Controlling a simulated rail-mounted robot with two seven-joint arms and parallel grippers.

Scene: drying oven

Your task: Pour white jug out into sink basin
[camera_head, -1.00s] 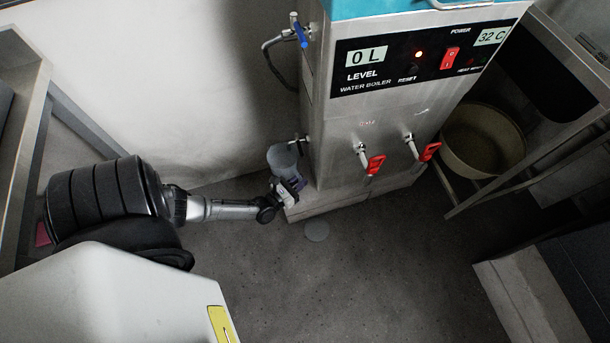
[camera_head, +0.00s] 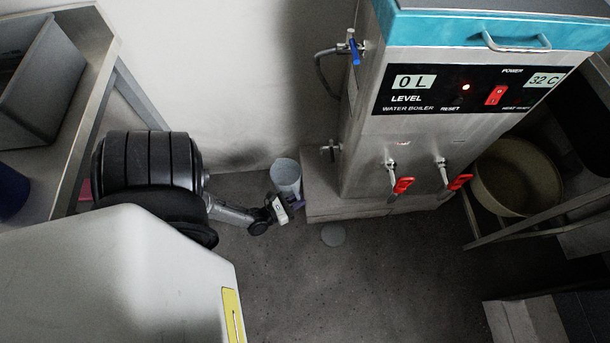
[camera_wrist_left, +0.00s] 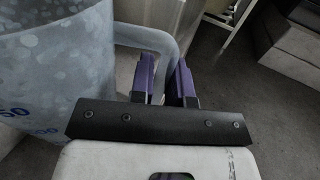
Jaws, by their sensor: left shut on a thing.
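The pale grey-white jug (camera_head: 286,176) is held just left of the water boiler, above the floor; it looks close to upright. My left gripper (camera_head: 295,203) is at the jug's lower right side. In the left wrist view the jug (camera_wrist_left: 60,75) fills the left side, with blue volume marks. Its handle (camera_wrist_left: 150,36) runs between the purple fingers of my left gripper (camera_wrist_left: 165,82), which are shut on it. The jug's contents cannot be made out. A grey rectangular basin (camera_head: 62,95), probably the sink basin, shows partly at the upper left. My right gripper is not in view.
The steel water boiler (camera_head: 375,155) stands right of the jug, with red-handled taps and a side tap. A metal counter (camera_head: 85,100) edges the left. A round pot (camera_head: 515,180) sits on a rack at right. Open floor (camera_head: 370,280) lies in front.

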